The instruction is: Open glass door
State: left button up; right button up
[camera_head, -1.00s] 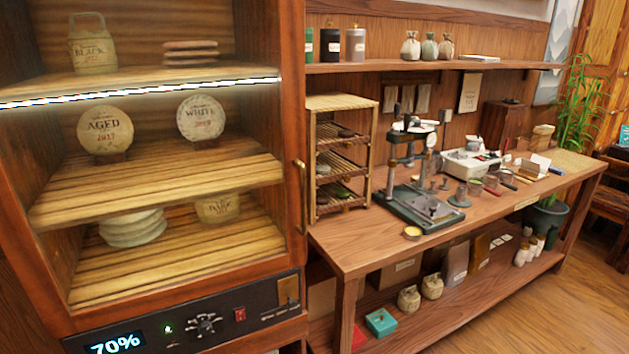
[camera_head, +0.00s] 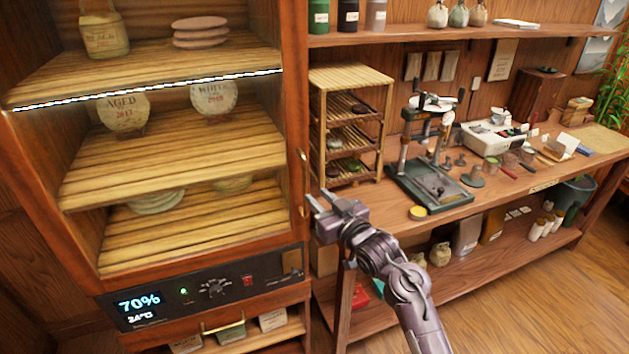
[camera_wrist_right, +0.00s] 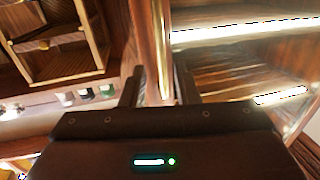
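The glass door (camera_head: 294,120) is the tall wooden-framed front of the tea cabinet at the left in the head view; its clear pane is hard to see, and it looks closed. Its vertical brass handle (camera_head: 303,172) sits on the right-hand frame and also shows in the right wrist view (camera_wrist_right: 161,45). My right gripper (camera_head: 318,198) is open at the handle's lower part. In the right wrist view its fingers (camera_wrist_right: 157,88) stand apart, with the handle lined up between them. I cannot tell whether they touch it. My left gripper is not in view.
Tea cakes stand on the cabinet shelves (camera_head: 180,165), above a control panel (camera_head: 215,287). Right of the cabinet is a workbench (camera_head: 400,225) with a bamboo rack (camera_head: 350,125) close to the handle and a press (camera_head: 430,170). Open floor (camera_head: 530,290) lies at the lower right.

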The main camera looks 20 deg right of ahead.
aim_at(306, 187)
jog(key=p+x, duration=0.1)
jog(key=x, duration=0.4)
jog(key=shift+w+a+p, duration=0.1)
jog(key=shift+w+p, duration=0.1)
jog(key=shift+p, duration=0.1)
jog(key=shift+w+a, duration=0.2)
jog(key=shift+w, duration=0.5)
grip_shut()
